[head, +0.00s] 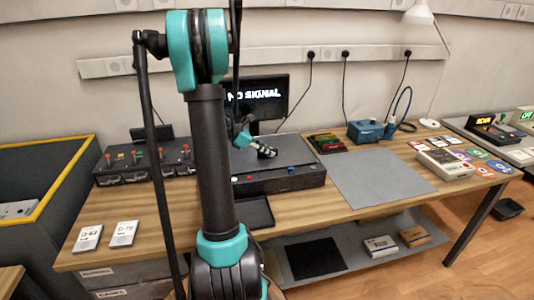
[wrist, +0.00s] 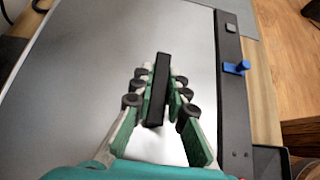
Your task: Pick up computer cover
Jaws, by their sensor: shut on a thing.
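The computer cover (wrist: 95,60) is a flat grey panel with a black bar handle (wrist: 157,92) standing on it. In the wrist view the green-sided fingers of my gripper (wrist: 158,84) are shut on the handle, one on each side. In the head view my gripper (head: 266,152) is low over the top of the dark computer case (head: 295,181), and the cover (head: 290,150) lies flat on it. I cannot tell whether any gap is under the cover. A blue latch (wrist: 236,67) is on the case's dark edge strip. My arm hides the case's left part.
A monitor (head: 262,98) stands behind the case. A black control box (head: 146,170) is to the left. A bare grey mat (head: 380,178) lies to the right, with a blue device (head: 368,131) behind it. Two cards (head: 122,235) lie at the front left.

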